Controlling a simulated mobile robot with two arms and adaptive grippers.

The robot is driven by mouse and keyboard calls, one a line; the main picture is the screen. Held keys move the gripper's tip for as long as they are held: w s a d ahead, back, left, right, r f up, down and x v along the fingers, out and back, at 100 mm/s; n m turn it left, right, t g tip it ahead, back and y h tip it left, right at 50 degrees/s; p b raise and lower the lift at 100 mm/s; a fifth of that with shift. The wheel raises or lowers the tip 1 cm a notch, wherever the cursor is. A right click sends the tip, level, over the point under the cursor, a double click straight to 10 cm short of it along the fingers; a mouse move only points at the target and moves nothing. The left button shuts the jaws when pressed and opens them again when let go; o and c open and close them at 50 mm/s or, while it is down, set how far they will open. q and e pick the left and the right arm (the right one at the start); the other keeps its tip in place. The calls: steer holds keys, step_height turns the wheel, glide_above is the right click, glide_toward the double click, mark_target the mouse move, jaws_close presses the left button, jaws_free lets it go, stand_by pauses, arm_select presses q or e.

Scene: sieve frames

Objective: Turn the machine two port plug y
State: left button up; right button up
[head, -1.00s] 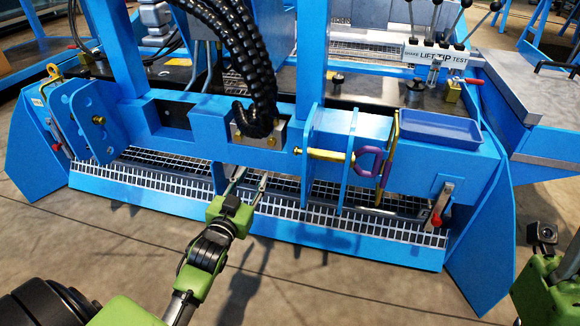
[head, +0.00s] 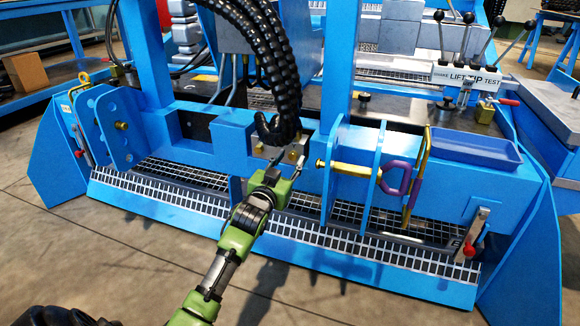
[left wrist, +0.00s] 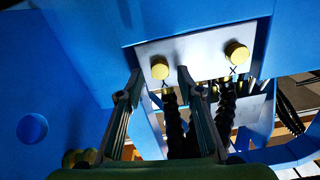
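A pale port plate (head: 284,152) sits on the blue crossbeam under the black hoses in the head view. In the left wrist view the plate (left wrist: 200,54) carries two brass plugs, a left one (left wrist: 160,68) and a right one (left wrist: 237,52). An X is marked by the right plug; the mark by the left one is partly hidden and I cannot read it surely. My left gripper (left wrist: 159,79) is open, its fingertips either side of the left plug in the picture, seemingly just short of it. In the head view my left gripper (head: 282,166) covers part of the plate.
Black hoses (head: 284,70) rise from the plate between blue uprights. A yellow pin with a purple ring handle (head: 395,178) and a blue tray (head: 476,150) are to the right. A grating (head: 190,176) lies below the crossbeam. The floor in front is clear.

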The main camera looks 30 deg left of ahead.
arm_select(q)
steer(key=shift+w+a, duration=0.1)
steer(key=shift+w, duration=0.3)
steer(key=shift+c, duration=0.4)
jaws_close()
steer(key=shift+r, duration=0.1)
